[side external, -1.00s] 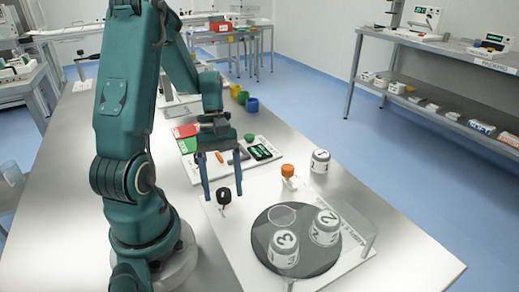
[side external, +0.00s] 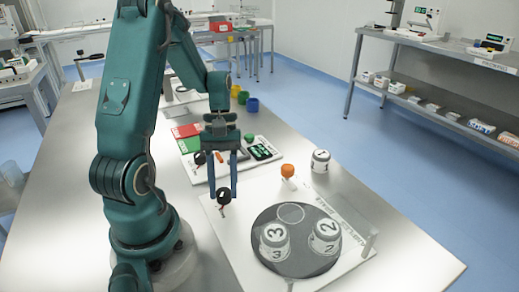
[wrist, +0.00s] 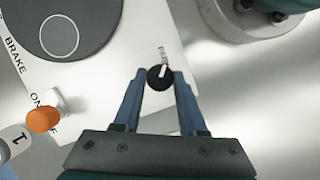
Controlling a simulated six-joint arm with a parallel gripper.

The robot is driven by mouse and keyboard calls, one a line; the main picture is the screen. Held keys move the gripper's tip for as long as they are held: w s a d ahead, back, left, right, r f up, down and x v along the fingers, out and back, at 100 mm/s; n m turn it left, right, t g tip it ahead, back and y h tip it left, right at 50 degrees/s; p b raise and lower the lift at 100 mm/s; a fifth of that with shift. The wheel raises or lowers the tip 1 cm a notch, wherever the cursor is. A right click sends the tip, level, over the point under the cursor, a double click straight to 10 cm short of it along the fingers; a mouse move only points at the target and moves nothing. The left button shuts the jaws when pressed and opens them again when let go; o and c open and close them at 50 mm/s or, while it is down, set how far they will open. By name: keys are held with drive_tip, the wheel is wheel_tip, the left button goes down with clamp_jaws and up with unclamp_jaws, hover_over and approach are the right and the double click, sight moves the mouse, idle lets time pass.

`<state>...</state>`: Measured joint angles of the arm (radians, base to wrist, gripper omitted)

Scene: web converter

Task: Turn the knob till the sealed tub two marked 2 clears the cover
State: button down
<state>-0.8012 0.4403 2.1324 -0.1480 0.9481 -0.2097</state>
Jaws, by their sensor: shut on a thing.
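The black knob (side external: 223,196), with a pale and red pointer, stands at the left of the white board. It also shows in the wrist view (wrist: 160,77). My gripper (side external: 222,192) is shut on the knob, one finger on each side. The tub marked 2 (side external: 325,238) stands on the right of the dark round turntable (side external: 297,267). The tub marked 3 (side external: 275,242) stands on its left. An empty ring mark (side external: 291,213) lies at its back. The clear cover is hard to make out; a see-through upright piece (side external: 370,243) stands at the board's right.
An orange knob (side external: 287,170) on a white base stands behind the turntable, by ON/OFF lettering in the wrist view. A tub marked 1 (side external: 320,161) stands on the bench beyond the board. A tray with coloured pieces (side external: 262,151) lies behind my gripper.

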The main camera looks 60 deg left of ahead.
drive_tip(key=m, duration=0.2)
drive_tip(key=m+g+y, duration=0.1)
drive_tip(key=m, duration=0.2)
drive_tip(key=shift+w+d+m+g, duration=0.1)
drive_tip(key=shift+d+m+g, duration=0.05)
drive_tip(key=shift+m+g, duration=0.15)
drive_tip(key=m+y, duration=0.1)
drive_tip(key=m, duration=0.1)
drive_tip(key=m+g+y, duration=0.1)
drive_tip(key=m, duration=0.2)
drive_tip(key=shift+d, duration=0.15)
drive_tip(key=m+y, duration=0.2)
drive_tip(key=m, duration=0.3)
drive_tip(key=shift+d+m, duration=0.1)
drive_tip(key=shift+m, duration=0.3)
drive_tip(key=m+y, duration=0.1)
drive_tip(key=m, duration=0.1)
drive_tip(key=m+t+y, duration=0.1)
drive_tip(key=m, duration=0.2)
drive_tip(key=shift+d, duration=0.1)
drive_tip(key=shift+m, duration=0.3)
drive_tip(key=shift+c, duration=2.3)
unclamp_jaws()
